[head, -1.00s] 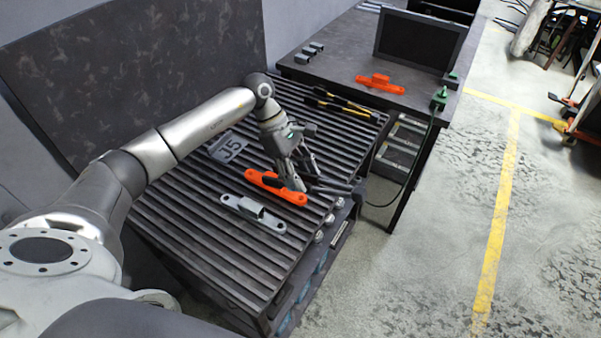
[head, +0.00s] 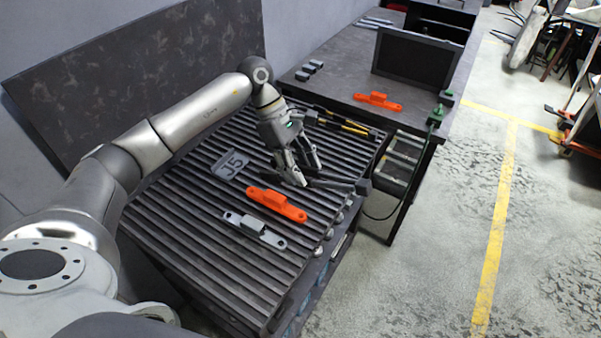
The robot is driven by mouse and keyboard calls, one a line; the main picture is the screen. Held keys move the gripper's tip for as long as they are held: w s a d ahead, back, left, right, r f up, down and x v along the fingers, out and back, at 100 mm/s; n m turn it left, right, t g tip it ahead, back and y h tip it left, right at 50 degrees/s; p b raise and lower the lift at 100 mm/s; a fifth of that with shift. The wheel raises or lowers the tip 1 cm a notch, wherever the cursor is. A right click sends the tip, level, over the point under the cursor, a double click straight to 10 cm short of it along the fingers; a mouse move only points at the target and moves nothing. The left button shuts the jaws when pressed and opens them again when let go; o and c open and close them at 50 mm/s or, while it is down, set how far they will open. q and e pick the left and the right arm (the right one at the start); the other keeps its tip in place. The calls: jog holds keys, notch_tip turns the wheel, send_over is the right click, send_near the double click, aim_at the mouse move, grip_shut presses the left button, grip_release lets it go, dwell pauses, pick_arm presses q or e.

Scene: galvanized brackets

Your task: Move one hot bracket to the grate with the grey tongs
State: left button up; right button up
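An orange, glowing-looking bracket (head: 277,205) lies on the slatted grate (head: 190,225). A second orange bracket (head: 378,102) lies on the dark bench behind. My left gripper (head: 301,180) is over the grate, beyond the first bracket and apart from it in the picture. Its fingers are around a dark grey tool, seemingly the grey tongs (head: 343,185), which points right to a blocky end near the grate's right edge. The fingers hide part of the tool. My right gripper is out of view.
A grey bracket (head: 254,231) lies nearer on the grate. A grey J5 plate (head: 231,165) lies left of the gripper. Yellow-and-black tongs (head: 346,124) lie at the grate's far end. A dark screen-like panel (head: 417,56) stands on the bench (head: 340,83).

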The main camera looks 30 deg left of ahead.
pick_arm(q)
jog(key=s+d+r, duration=0.3)
jog(key=s, duration=0.4)
jog(key=s+d+r+p, duration=0.1)
jog(key=s+d+r, duration=0.2)
jog(key=s, duration=0.4)
jog(key=shift+s+d+r+p, duration=0.25)
jog(key=shift+s+d+p, duration=0.05)
jog(key=shift+d, duration=0.05)
